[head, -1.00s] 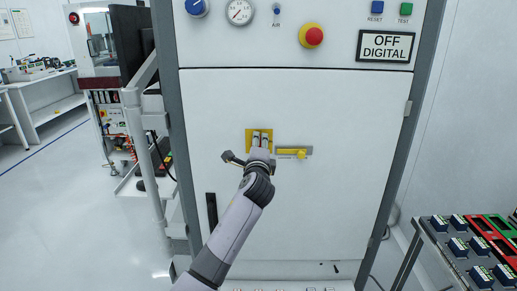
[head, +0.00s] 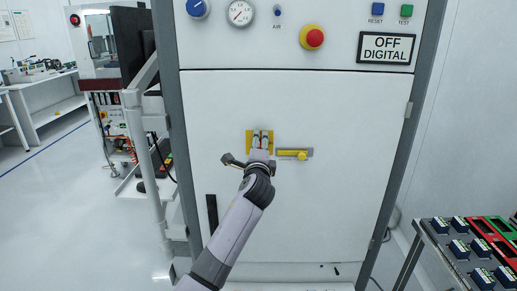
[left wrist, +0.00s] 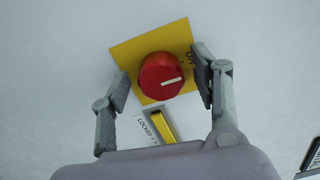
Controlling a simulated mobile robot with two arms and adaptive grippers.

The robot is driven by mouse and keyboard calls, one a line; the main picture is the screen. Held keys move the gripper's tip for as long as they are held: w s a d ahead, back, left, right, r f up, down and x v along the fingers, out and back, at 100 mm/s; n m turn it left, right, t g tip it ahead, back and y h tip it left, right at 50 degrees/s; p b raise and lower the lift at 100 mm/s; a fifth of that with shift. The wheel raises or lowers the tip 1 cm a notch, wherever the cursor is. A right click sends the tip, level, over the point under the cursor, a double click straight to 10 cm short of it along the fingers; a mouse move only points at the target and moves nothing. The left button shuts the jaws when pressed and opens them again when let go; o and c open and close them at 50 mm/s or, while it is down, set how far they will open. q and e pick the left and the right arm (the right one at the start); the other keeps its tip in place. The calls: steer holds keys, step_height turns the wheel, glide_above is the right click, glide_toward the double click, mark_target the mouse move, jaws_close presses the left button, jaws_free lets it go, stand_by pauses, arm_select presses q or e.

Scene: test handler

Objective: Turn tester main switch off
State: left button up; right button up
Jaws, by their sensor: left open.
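The main switch is a round red knob (left wrist: 161,76) with a white pointer mark, on a yellow plate (left wrist: 130,52). The mark points to the right in the left wrist view, towards a dark label partly covered by a finger. In the head view the yellow plate (head: 249,138) is on the white cabinet door, and my gripper hides the knob. My left gripper (head: 260,140) is open, with its fingers on either side of the knob. It also shows in the left wrist view (left wrist: 162,73). Contact cannot be told. My right gripper is not in view.
A yellow latch handle (head: 301,155) is right of the plate; its label reads "LOCKED" in the left wrist view. A rack of dark parts (head: 460,249) stands at right.

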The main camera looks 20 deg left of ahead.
arm_select(q)
steer(key=v, duration=1.2)
stand_by(0.5)
